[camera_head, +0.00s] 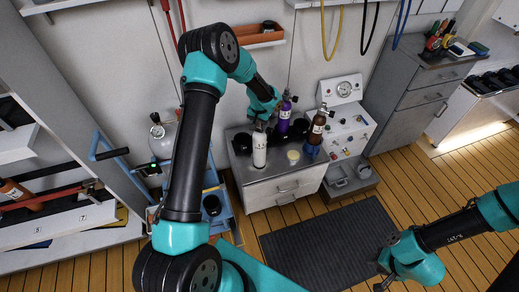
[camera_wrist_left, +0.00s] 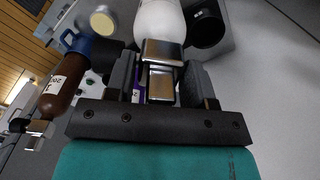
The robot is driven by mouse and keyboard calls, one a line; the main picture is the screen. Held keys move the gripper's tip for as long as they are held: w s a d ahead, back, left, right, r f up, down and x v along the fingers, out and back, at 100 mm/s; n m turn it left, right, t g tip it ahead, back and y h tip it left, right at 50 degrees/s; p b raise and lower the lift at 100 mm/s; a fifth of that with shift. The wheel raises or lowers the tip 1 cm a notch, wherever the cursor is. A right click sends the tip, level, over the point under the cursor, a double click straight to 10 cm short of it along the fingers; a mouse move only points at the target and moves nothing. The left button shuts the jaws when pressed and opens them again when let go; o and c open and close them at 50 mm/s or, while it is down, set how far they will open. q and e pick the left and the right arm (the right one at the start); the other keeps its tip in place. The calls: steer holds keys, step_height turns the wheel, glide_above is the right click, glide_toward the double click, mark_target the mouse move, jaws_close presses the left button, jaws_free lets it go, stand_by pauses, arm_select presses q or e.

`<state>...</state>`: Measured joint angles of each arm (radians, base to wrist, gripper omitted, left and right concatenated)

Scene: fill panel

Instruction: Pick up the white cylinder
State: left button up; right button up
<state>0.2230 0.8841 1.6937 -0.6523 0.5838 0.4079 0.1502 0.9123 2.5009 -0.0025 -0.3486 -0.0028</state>
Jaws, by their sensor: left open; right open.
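The white cylinder (camera_head: 259,151) stands upright at the left of the grey cabinet top. My left gripper (camera_head: 262,122) is open and points down at its top. In the left wrist view, the white cylinder's body (camera_wrist_left: 160,22) is ahead, with a metal valve part between the spread fingers of my left gripper (camera_wrist_left: 160,80). I cannot tell whether the fingers touch it. My right gripper (camera_head: 382,282) is open and empty at the bottom right, over the floor, partly cut off by the frame edge.
A purple cylinder (camera_head: 284,116) and a brown cylinder (camera_head: 317,127) stand close by; the brown one also shows in the left wrist view (camera_wrist_left: 66,88). Black holders and a pale round disc (camera_head: 293,155) are on the cabinet (camera_head: 285,184). A gauge panel (camera_head: 346,120) stands to the right.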

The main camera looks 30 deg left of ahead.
arm_select(q)
steer(key=shift+c, duration=0.5)
jaws_close()
steer(key=shift+w+r, duration=0.1)
steer(key=shift+r, duration=0.05)
